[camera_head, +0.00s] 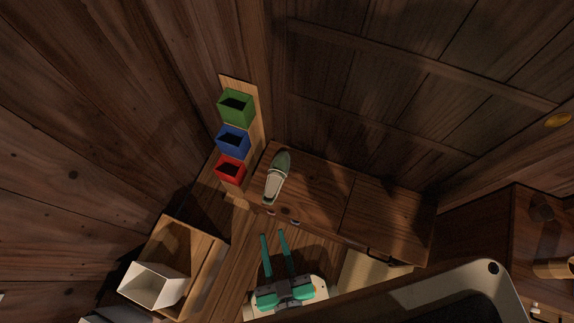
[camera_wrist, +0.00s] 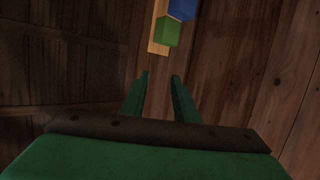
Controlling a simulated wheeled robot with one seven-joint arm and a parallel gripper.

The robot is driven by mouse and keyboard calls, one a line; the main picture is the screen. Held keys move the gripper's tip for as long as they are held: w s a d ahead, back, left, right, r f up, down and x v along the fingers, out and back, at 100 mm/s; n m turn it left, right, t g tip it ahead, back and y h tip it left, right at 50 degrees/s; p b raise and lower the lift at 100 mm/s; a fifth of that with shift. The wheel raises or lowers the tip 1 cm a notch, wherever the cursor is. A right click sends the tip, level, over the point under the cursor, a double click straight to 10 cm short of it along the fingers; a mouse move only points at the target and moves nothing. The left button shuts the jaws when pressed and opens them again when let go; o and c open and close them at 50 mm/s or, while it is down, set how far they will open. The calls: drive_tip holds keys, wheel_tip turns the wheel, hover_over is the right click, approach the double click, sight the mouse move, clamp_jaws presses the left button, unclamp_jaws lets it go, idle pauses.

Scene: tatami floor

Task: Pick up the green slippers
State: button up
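A grey-green slipper shape with a pale insole (camera_head: 273,184) lies on top of the low wooden cabinet (camera_head: 320,191), near its left end. I cannot tell whether it is one slipper or a pair close together. My gripper (camera_head: 273,234), with green fingers, is below the slipper in the head view, apart from it. The fingers are spread with nothing between them. In the wrist view, my gripper (camera_wrist: 159,76) is also open and empty, and no slipper shows there.
Green (camera_head: 236,107), blue (camera_head: 233,140) and red (camera_head: 230,169) open boxes stand in a row on a wooden board left of the cabinet. A wooden crate (camera_head: 207,270) with a white box (camera_head: 152,286) is at lower left. A dark wall rises behind the cabinet.

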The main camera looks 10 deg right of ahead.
drive_tip(key=w+f+n+g, duration=0.2)
drive_tip(key=w+f, duration=0.2)
drive_tip(key=f, duration=0.5)
drive_tip(key=w+f+n+g, duration=0.2)
drive_tip(key=w+f+g, duration=0.1)
drive_tip(key=f, duration=0.6)
drive_tip(key=n+g, duration=0.7)
drive_tip(key=g, duration=0.3)
hover_over(267, 202)
wheel_tip(267, 202, down, 12)
drive_tip(key=shift+n, duration=0.3)
drive_tip(key=shift+a+f, duration=0.1)
drive_tip(key=shift+f, duration=5.15)
clamp_jaws()
